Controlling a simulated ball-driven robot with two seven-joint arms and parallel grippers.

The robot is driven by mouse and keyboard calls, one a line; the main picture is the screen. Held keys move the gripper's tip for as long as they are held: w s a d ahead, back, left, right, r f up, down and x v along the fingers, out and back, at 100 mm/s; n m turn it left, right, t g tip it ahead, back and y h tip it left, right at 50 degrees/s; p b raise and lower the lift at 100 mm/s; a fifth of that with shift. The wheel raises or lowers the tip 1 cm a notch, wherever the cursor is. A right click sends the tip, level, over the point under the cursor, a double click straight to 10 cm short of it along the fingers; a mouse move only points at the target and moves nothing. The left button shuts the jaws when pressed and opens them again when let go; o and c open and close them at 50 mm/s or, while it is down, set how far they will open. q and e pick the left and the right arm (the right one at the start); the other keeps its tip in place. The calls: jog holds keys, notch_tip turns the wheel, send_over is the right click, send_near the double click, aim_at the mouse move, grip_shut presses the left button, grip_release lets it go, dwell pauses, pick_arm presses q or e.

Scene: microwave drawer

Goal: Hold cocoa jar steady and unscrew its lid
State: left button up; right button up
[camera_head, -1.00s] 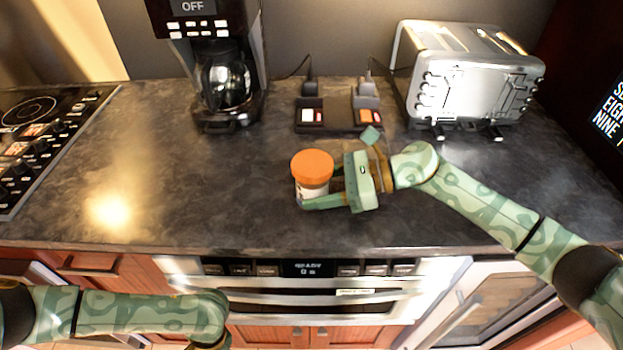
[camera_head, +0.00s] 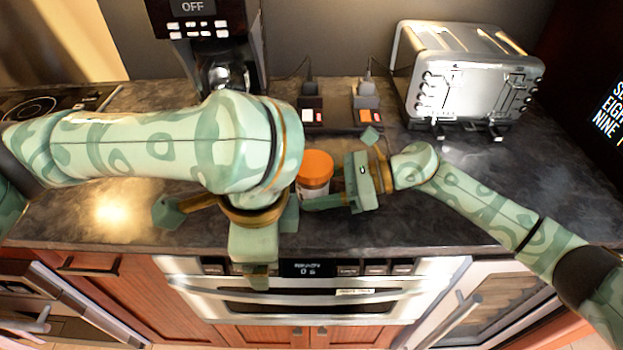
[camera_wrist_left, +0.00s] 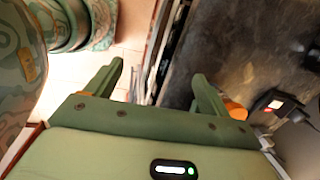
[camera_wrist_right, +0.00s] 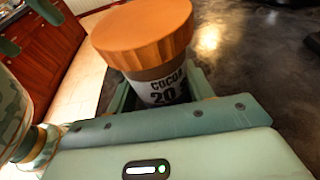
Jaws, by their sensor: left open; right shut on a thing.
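The cocoa jar (camera_head: 313,190) stands upright on the counter, white with an orange lid (camera_head: 316,165) on top. The right wrist view shows the jar body (camera_wrist_right: 160,88) labelled "COCOA 20" and the ridged lid (camera_wrist_right: 143,30). My right gripper (camera_head: 325,200) is shut on the jar body, below the lid, from the right side. My left gripper (camera_wrist_left: 155,85) is open and empty. In the head view the left arm crosses in front, left of the jar, partly covering it. In the left wrist view a bit of orange lid (camera_wrist_left: 235,109) shows just beyond one finger.
A coffee maker (camera_head: 205,20) stands behind my left arm, partly hidden. A charging dock with small cards (camera_head: 312,115) and a toaster (camera_head: 465,85) stand behind the jar. The oven front (camera_head: 300,295) lies below the counter edge. The counter right of my right arm is clear.

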aim_at(310, 162)
pick_arm(q)
jog(key=w+d+r+n, duration=0.2)
jog(key=w+n, duration=0.1)
jog(key=w, duration=0.2)
jog(key=w+d+r+n+h, duration=0.1)
jog(key=w+d+r+n, duration=0.1)
jog(key=w+n, duration=0.2)
jog(key=w+d+r+n, duration=0.2)
jog(key=w+n, duration=0.2)
jog(key=w, duration=0.3)
jog(key=shift+w+d+r+h, duration=0.2)
jog(key=shift+d+r+h, duration=0.1)
jog(key=shift+d+r, duration=0.05)
jog(key=shift+f, duration=3.65)
jog(key=c, duration=1.1)
jog(key=shift+o, duration=0.2)
jog(key=n, duration=0.3)
jog(key=shift+w, duration=0.1)
jog(key=n+y, duration=0.1)
jog(key=n, duration=0.4)
jog(key=n+y, duration=0.1)
jog(key=n, duration=0.5)
jog(key=shift+a, duration=0.15)
jog(key=shift+r, duration=0.1)
